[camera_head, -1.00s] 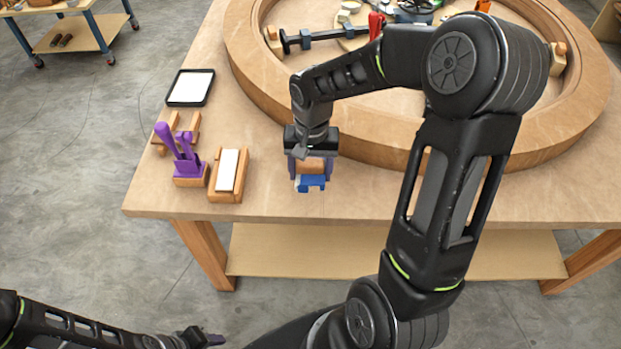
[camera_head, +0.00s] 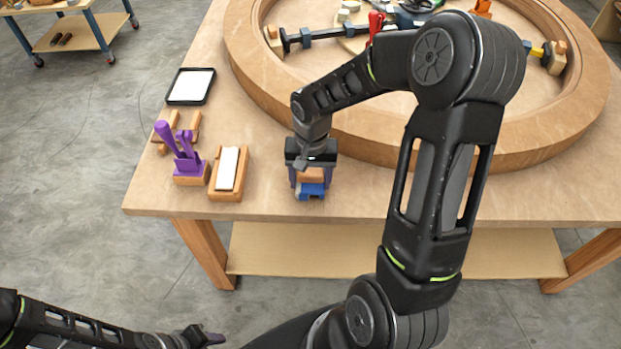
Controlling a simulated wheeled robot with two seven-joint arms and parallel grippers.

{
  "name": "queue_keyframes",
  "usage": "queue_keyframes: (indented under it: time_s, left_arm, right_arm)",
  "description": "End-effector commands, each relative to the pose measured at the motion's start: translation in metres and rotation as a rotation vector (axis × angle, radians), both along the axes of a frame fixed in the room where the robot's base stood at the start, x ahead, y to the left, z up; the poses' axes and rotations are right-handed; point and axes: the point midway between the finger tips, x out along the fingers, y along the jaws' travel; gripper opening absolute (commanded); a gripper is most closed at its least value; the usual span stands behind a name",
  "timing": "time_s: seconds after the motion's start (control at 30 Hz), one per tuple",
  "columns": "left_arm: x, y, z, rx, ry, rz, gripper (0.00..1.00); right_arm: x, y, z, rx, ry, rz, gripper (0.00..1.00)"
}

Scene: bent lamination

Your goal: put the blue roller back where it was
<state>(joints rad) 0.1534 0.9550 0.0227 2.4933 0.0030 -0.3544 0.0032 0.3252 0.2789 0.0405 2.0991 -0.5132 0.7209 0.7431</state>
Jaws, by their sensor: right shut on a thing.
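My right gripper (camera_head: 311,178) is shut on the blue roller (camera_head: 312,191) near the table's front edge. The roller's wooden part shows between the fingers, with its blue part below. I cannot tell whether the roller touches the table. To the left, a wooden holder (camera_head: 178,132) lies on the table behind a purple tool on a wooden block (camera_head: 187,163). My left gripper (camera_head: 212,339) is low at the left, away from the table; its jaw opening is too small to tell.
A wooden block with a white top (camera_head: 228,170) stands between the purple tool and my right gripper. A black-rimmed white tray (camera_head: 191,87) lies behind. A large wooden ring (camera_head: 250,72) with tools inside fills the back right. Bare tabletop (camera_head: 262,205) lies along the front edge.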

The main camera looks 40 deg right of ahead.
Motion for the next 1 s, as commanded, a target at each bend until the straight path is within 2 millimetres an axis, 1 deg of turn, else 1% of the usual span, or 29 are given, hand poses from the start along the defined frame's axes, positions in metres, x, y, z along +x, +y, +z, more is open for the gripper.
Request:
queue_keyframes:
  time_s: [0.03,0.07,0.1,0.33,0.37,0.6,0.87,1.0]
  left_arm:
    - [0.0,0.0,-0.004,-0.001,-0.001,0.0,0.36]
    - [0.0,0.0,-0.004,-0.001,-0.001,0.0,0.36]
    - [0.0,0.0,-0.006,-0.001,-0.001,-0.001,0.36]
    - [0.001,0.0,-0.007,-0.003,-0.003,-0.001,0.36]
    - [0.001,0.0,-0.007,-0.003,-0.003,-0.001,0.36]
    - [0.001,-0.001,-0.007,-0.003,-0.003,-0.001,0.36]
    - [0.001,0.0,-0.006,-0.002,-0.003,-0.001,0.36]
    - [0.0,0.0,0.001,-0.001,-0.001,-0.001,0.36]
  right_arm:
    - [0.0,0.0,-0.005,-0.001,0.001,0.0,0.12]
    - [0.0,-0.001,-0.006,0.0,0.001,0.0,0.05]
    - [-0.001,-0.001,-0.007,0.0,0.001,0.0,0.0]
    - [-0.002,-0.001,-0.011,-0.001,0.006,-0.001,0.0]
    - [-0.003,-0.001,-0.011,-0.001,0.007,-0.001,0.66]
    - [-0.002,-0.001,-0.01,-0.001,0.004,-0.001,0.85]
    - [-0.001,0.0,-0.008,0.0,0.002,0.0,0.85]
    - [-0.001,-0.001,0.0,0.0,0.001,-0.001,0.85]
